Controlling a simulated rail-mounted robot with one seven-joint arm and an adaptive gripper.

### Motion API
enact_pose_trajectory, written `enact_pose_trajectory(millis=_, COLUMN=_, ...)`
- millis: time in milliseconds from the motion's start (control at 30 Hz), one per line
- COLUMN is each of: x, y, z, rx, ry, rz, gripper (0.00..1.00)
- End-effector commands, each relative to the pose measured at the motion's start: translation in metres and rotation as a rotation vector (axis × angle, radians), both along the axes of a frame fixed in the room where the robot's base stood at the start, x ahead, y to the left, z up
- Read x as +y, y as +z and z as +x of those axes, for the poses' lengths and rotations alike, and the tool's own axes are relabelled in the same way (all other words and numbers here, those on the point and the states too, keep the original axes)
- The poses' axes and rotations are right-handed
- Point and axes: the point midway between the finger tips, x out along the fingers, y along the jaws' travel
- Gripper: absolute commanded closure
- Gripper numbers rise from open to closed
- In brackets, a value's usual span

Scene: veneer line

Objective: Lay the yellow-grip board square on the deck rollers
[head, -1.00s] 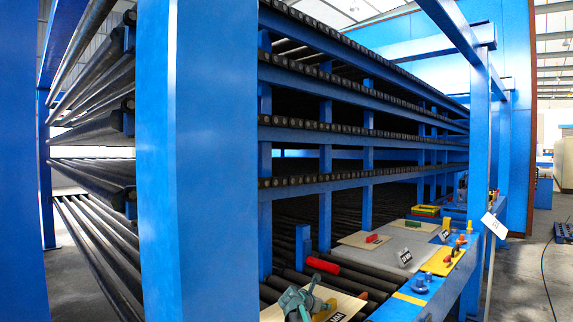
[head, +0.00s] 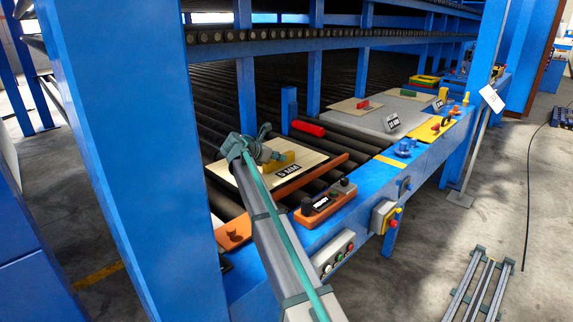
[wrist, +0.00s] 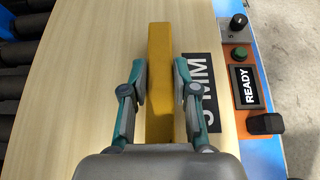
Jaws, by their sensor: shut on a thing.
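A pale wood board (head: 236,176) with a yellow grip block (head: 279,161) and a black "5 MM" label (head: 299,168) is over the near end of the dark deck rollers (head: 358,152). I cannot tell whether its underside touches them. In the wrist view, the yellow grip (wrist: 159,60) stands upright between the teal fingers of my gripper (wrist: 160,85). My gripper (head: 254,150) is shut on that grip. The board (wrist: 85,120) fills most of the wrist view, with rollers showing at its left edge. My forearm hides part of the board's near side.
An orange rail (head: 321,173) runs beside the board, with an orange panel (head: 325,204) and "READY" display (wrist: 245,86) nearby. A red roller (head: 308,128) and blue post (head: 289,108) stand beyond. Boards with red (head: 363,105) and green (head: 408,93) grips lie farther off.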

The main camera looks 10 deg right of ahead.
Motion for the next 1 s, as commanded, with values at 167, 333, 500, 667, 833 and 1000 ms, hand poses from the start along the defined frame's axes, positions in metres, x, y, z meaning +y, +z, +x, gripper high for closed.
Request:
enact_pose_trajectory(millis=167, x=-0.003, y=-0.011, z=0.035, rx=0.0, ry=-0.006, rz=0.001, gripper=1.0)
enact_pose_trajectory(millis=333, x=-0.006, y=-0.028, z=0.073, rx=0.0, ry=-0.006, rz=0.001, gripper=1.0)
enact_pose_trajectory(millis=500, x=-0.008, y=-0.053, z=0.102, rx=0.001, ry=-0.004, rz=0.001, gripper=1.0)
enact_pose_trajectory(millis=667, x=-0.01, y=-0.075, z=0.119, rx=-0.001, ry=-0.005, rz=0.0, gripper=1.0)
enact_pose_trajectory(millis=833, x=-0.011, y=-0.086, z=0.126, rx=-0.001, ry=-0.004, rz=0.001, gripper=1.0)
enact_pose_trajectory(millis=1000, x=-0.011, y=-0.094, z=0.133, rx=-0.001, ry=-0.004, rz=0.001, gripper=1.0)
